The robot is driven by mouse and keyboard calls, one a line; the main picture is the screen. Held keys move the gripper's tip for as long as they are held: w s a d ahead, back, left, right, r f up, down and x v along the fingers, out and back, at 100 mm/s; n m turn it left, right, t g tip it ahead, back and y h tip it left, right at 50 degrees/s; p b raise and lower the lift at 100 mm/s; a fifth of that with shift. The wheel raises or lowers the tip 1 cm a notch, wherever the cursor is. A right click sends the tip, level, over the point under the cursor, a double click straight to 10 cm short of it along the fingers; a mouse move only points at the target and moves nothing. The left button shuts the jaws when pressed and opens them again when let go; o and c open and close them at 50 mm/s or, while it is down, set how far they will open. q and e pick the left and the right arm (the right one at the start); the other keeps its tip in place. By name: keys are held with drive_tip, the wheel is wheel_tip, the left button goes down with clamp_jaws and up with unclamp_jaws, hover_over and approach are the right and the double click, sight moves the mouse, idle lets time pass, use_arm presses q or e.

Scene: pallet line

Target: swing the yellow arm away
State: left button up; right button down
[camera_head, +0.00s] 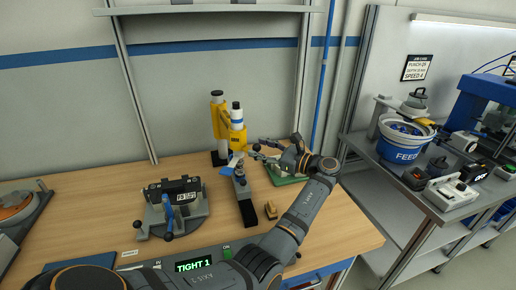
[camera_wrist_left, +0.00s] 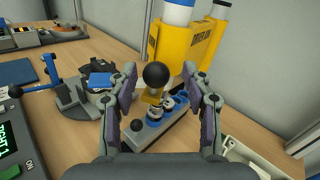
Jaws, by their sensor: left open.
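The yellow arm (camera_head: 236,137) stands at the back of the wooden bench, a yellow body with white and blue upper parts beside a yellow post (camera_head: 217,118). In the left wrist view the yellow arm (camera_wrist_left: 178,50) fills the upper middle, and a black ball knob (camera_wrist_left: 156,75) shows in front of it. My left gripper (camera_head: 254,152) is open, just right of the yellow arm; in the wrist view its fingers (camera_wrist_left: 160,82) stand either side of the knob. Whether they touch it I cannot tell. My right gripper is not in view.
A grey fixture (camera_head: 245,200) with blue parts sits below the yellow arm. A clamp device with a blue lever (camera_head: 173,207) stands to the left. A small tan block (camera_head: 271,210) lies near my forearm. A side table (camera_head: 400,180) with a feed bowl is at right.

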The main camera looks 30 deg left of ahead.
use_arm(q)
drive_tip(key=d, duration=1)
drive_tip(key=shift+w+d, duration=0.25)
drive_tip(key=shift+d, duration=0.15)
